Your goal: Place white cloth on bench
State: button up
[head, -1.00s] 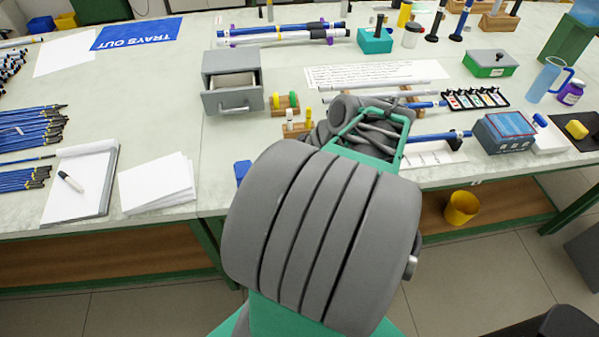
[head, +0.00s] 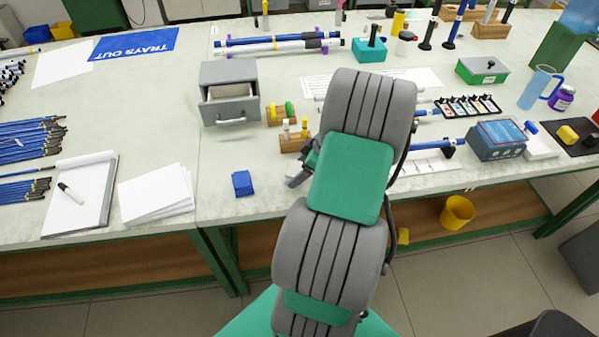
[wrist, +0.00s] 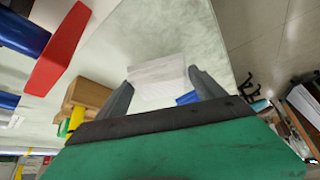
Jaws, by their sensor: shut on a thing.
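The white cloth (wrist: 158,88) shows between the two dark fingers of my gripper (wrist: 160,78) in the wrist view. The fingers stand apart, one at each side of it, and my gripper is shut on it. In the head view my gripper (head: 299,178) is mostly behind my own arm, low near the bench's front edge, and the cloth is hidden there. The pale bench (head: 222,160) lies beneath. I cannot tell whether the cloth touches the bench top.
A folded blue cloth (head: 243,183) lies left of my gripper. A wooden rack (head: 294,143) stands just behind it. A grey drawer box (head: 229,90) stands open at the back left. White papers (head: 155,193) and a notepad (head: 82,195) lie left. Bench space around the blue cloth is clear.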

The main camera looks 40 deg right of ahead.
jog(key=shift+f, duration=1.2)
jog(key=o, duration=1.2)
jog(key=shift+r, duration=0.1)
